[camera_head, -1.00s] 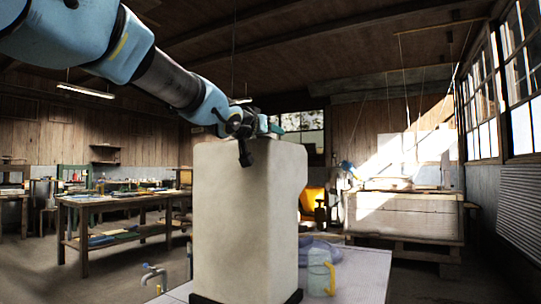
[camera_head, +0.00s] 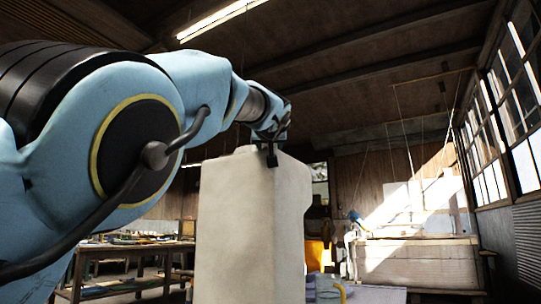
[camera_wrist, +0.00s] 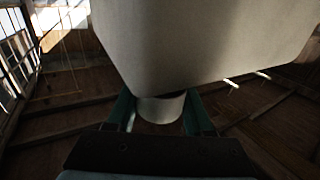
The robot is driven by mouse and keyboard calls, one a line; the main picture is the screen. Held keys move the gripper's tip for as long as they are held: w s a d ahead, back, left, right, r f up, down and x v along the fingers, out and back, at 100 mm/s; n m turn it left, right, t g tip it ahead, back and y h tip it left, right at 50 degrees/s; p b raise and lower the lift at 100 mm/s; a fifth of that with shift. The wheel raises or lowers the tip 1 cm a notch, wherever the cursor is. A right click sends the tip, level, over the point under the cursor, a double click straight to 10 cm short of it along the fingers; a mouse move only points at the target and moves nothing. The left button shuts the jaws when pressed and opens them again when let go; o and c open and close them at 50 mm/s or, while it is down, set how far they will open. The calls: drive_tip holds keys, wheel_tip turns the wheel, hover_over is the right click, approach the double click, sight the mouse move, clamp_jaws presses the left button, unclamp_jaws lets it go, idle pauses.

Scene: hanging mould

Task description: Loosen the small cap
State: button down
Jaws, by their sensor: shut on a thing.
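A large pale block-like mould (camera_head: 235,230) stands upright in the middle of the head view. It also fills the upper part of the wrist view (camera_wrist: 200,40), which looks upside down. A small pale round cap (camera_wrist: 162,108) sits against the mould's top face in the wrist view. My gripper (camera_wrist: 158,97) has its two green fingers on either side of the cap and is shut on it. In the head view my gripper (camera_head: 270,152) is at the mould's top edge, and the cap is hidden there. A dark gap shows between cap and mould.
A table with a jug (camera_head: 328,289) is low beside the mould. A workbench (camera_head: 125,250) stands at the left, a big pale crate (camera_head: 418,262) at the right behind. Windows (camera_head: 515,120) line the right wall. Hanging lines drop from the ceiling.

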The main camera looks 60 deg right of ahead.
drive_tip(key=shift+r+t, duration=0.15)
drive_tip(key=shift+t, duration=0.15)
idle(0.4)
drive_tip(key=shift+c, duration=1.4)
unclamp_jaws()
drive_tip(key=shift+w, duration=0.1)
drive_tip(key=shift+s+a+f+b, duration=0.2)
drive_tip(key=shift+s+a+b, duration=0.1)
drive_tip(key=shift+a+b, duration=0.25)
drive_tip(key=b+v, duration=0.5)
drive_tip(key=v, duration=0.4)
drive_tip(key=shift+s+a+r, duration=0.2)
drive_tip(key=shift+s, duration=0.05)
